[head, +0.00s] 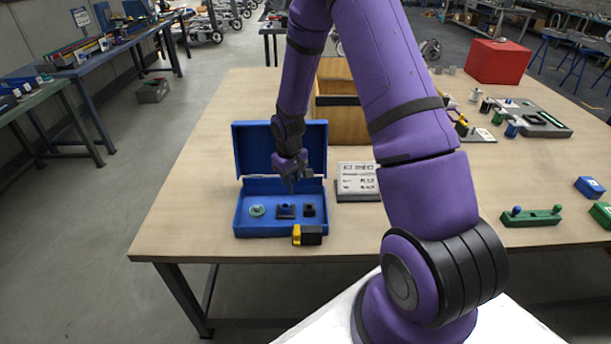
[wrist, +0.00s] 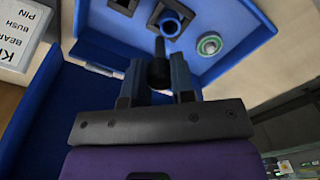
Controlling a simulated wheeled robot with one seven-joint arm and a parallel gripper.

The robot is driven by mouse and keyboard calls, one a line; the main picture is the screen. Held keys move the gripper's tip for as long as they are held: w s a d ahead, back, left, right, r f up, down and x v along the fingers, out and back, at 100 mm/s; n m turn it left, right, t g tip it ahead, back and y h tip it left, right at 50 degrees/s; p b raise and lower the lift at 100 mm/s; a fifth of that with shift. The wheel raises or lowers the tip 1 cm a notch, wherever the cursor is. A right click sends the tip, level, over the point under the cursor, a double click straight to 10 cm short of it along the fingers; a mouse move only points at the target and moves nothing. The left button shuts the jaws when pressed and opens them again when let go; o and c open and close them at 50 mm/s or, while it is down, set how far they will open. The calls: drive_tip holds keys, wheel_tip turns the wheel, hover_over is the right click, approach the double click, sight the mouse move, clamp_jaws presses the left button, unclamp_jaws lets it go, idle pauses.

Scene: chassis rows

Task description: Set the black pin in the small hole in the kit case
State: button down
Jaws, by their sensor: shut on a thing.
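The blue kit case (head: 241,222) lies open on the table with its lid raised at the back; its floor also shows in the wrist view (wrist: 228,62). My gripper (head: 291,184) is over the case, its two fingers (wrist: 160,82) shut on the black pin (wrist: 158,68). The pin's thin end points toward the case floor, apart from it as far as I can tell. A black block with the small hole (head: 309,210) is at the right in the case, at the top edge of the wrist view (wrist: 124,4). A blue bush (head: 286,209) and green-rimmed bearing (head: 257,211) sit beside it.
A printed sign (head: 358,182) stands right of the case. A yellow and black block (head: 308,235) is at the case's front edge. A wooden box (head: 340,121) stands behind. A green holder (head: 532,218) and red box (head: 497,62) are at the right. The left tabletop is clear.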

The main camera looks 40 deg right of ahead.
drive_tip(key=s+d+n, duration=0.1)
drive_tip(key=s+d, duration=0.2)
drive_tip(key=d, duration=0.2)
drive_tip(key=shift+w+f, duration=0.15)
drive_tip(key=shift+f, duration=2.6)
drive_tip(key=shift+f, duration=1.85)
drive_tip(key=c, duration=0.9)
unclamp_jaws()
wheel_tip(320, 180, up, 11)
drive_tip(key=shift+f, duration=0.1)
